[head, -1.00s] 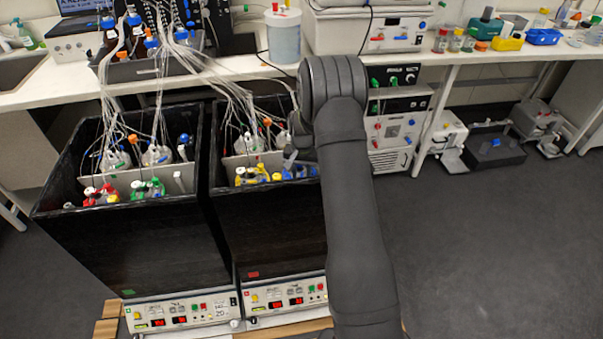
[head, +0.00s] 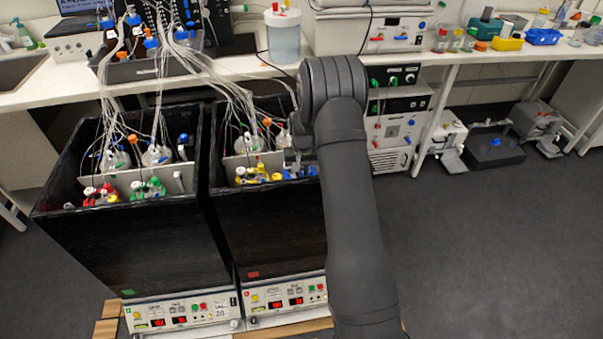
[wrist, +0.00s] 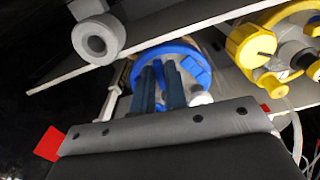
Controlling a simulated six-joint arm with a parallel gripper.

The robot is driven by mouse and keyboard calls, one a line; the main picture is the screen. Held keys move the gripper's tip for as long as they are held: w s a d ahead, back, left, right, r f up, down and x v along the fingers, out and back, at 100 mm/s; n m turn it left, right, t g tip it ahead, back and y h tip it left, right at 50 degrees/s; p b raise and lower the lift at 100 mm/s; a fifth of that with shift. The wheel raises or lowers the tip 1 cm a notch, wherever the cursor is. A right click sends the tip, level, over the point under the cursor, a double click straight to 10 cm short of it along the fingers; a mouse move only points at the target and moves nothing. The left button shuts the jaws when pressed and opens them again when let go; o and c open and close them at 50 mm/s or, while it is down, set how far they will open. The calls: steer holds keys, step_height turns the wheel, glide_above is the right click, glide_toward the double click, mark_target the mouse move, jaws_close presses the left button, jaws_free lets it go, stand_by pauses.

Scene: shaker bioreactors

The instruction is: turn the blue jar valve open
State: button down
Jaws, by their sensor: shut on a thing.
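The blue jar shows in the wrist view as a round blue lid (wrist: 205,72) with a white cap at its lower right. My gripper (wrist: 167,82) is right over it, its two fingers pointing down onto the lid. The fingers are shut on the blue jar valve, which is mostly hidden between them. In the head view, blue jar parts (head: 309,172) show at the right end of the right black box, and my gripper (head: 294,160) reaches down there, partly hidden by my arm.
The yellow jar (wrist: 250,45) stands close to the right, with thin tubes beside it. A light divider plate (wrist: 140,60) and a grey cylindrical part (wrist: 97,40) are near the fingers. The right black box (head: 262,230) has high walls around the jars.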

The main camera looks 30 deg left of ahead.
mark_target(302, 176)
steer(key=shift+n, duration=0.7)
steer(key=c, duration=1.5)
jaws_free()
steer(key=shift+o, duration=0.2)
step_height(302, 176, up, 17)
steer(key=shift+r, duration=0.2)
